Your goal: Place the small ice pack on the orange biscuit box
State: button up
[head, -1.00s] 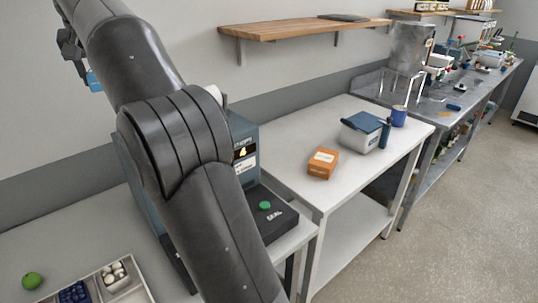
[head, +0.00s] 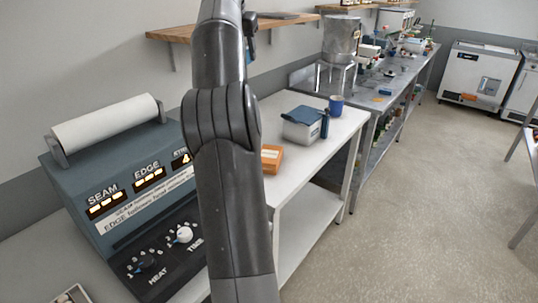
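The orange biscuit box (head: 272,158) lies on the white table, its left part hidden behind my arm. A small dark part of my gripper (head: 251,32) shows beside my raised arm at the top; its fingers are mostly hidden, so I cannot tell whether it is open or shut. I cannot make out the small ice pack now; a light-blue piece showed at my gripper in the earlier head view.
A grey cooler with a blue lid (head: 302,125), a dark bottle (head: 325,124) and a blue mug (head: 336,104) stand behind the box. A sealing machine (head: 120,190) is at left. A wooden shelf (head: 185,34) hangs on the wall. Open floor lies right.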

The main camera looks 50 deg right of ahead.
jog(key=s+d+m+g, duration=0.2)
jog(key=s+d+m, duration=0.2)
jog(key=s+d, duration=0.9)
send_over(273, 158)
jog(key=a, duration=0.1)
jog(key=f, duration=3.3)
jog(key=shift+a, duration=0.2)
jog(key=shift+f, duration=1.95)
jog(key=shift+f, duration=0.1)
jog(key=o, duration=1)
